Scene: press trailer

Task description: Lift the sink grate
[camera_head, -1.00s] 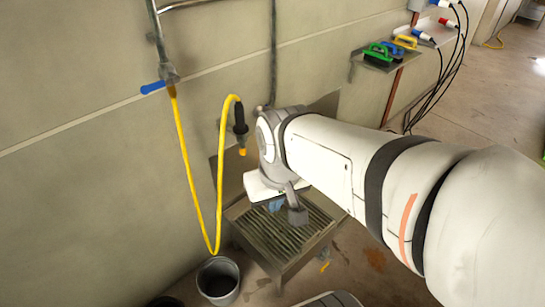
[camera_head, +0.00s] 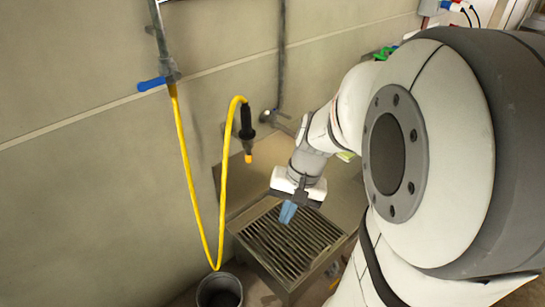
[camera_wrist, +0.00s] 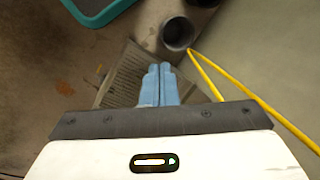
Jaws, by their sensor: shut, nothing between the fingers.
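The sink grate (camera_head: 281,252) is a dark slatted panel lying level in the top of the metal sink (camera_head: 293,287) below the wall. It also shows in the wrist view (camera_wrist: 122,85), partly hidden behind my fingers. My gripper (camera_head: 287,213) has blue fingers that are shut with nothing between them. It is above the back part of the grate and points down at it. In the wrist view my gripper (camera_wrist: 159,72) overlaps the side of the grate. I cannot tell how large the gap between fingertips and slats is.
A yellow hose (camera_head: 222,165) with a black nozzle (camera_head: 247,125) hangs on the wall to the left of my gripper. A grey bucket (camera_head: 219,291) stands at the sink's left. In the wrist view, a teal-rimmed container (camera_wrist: 97,12) stands on the floor.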

